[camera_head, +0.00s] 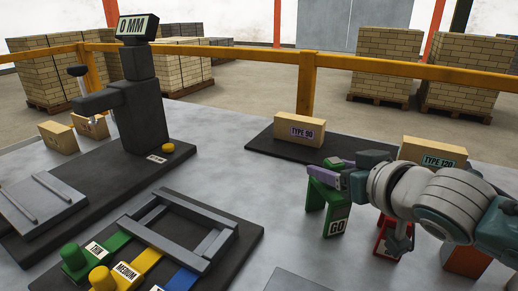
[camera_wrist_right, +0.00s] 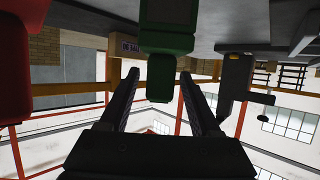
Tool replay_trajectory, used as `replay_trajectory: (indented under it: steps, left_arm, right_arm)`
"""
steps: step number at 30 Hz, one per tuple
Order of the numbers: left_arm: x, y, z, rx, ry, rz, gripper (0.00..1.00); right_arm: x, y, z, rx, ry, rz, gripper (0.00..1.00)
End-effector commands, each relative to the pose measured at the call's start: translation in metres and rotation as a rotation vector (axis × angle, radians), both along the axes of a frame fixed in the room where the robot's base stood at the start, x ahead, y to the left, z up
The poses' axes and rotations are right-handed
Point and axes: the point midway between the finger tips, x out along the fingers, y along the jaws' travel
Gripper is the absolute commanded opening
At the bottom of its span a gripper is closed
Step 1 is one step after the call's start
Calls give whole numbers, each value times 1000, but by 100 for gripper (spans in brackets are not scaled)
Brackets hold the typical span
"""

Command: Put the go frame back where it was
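The green go frame (camera_head: 336,220), an arch labelled "GO", stands upright on the grey table right of centre in the head view. My right gripper (camera_head: 322,178) is at its top, with its arm coming in from the right and hiding part of the frame. In the right wrist view, the green frame (camera_wrist_right: 160,75) shows between the two spread fingers (camera_wrist_right: 160,85), with gaps visible on both sides. The gripper looks open around it, not clamped. My left gripper is not in view.
A red frame (camera_head: 384,240) stands close to the right, partly behind my arm. Bricks marked "TYPE 90" (camera_head: 300,130) and "TYPE 120" (camera_head: 433,151) stand behind. The press (camera_head: 140,105) and a dark tray (camera_head: 247,239) with coloured pieces are left.

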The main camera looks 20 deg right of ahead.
Motion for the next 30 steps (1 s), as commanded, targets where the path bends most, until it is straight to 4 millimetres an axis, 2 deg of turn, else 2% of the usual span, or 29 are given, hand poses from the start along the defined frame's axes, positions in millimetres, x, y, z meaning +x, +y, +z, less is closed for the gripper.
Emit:
replay_trajectory:
  steps: [11, 14, 24, 30]
  left_arm:
    - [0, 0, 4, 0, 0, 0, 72]
    - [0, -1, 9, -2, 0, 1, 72]
    - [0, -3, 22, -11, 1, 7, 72]
    - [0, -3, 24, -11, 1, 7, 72]
  right_arm:
    - [-4, 1, 5, 0, 0, 1, 67]
    - [-17, 2, 11, 1, 2, 1, 67]
    - [-81, 6, 37, 1, 3, 0, 67]
    - [-104, 8, 46, 0, 1, -1, 67]
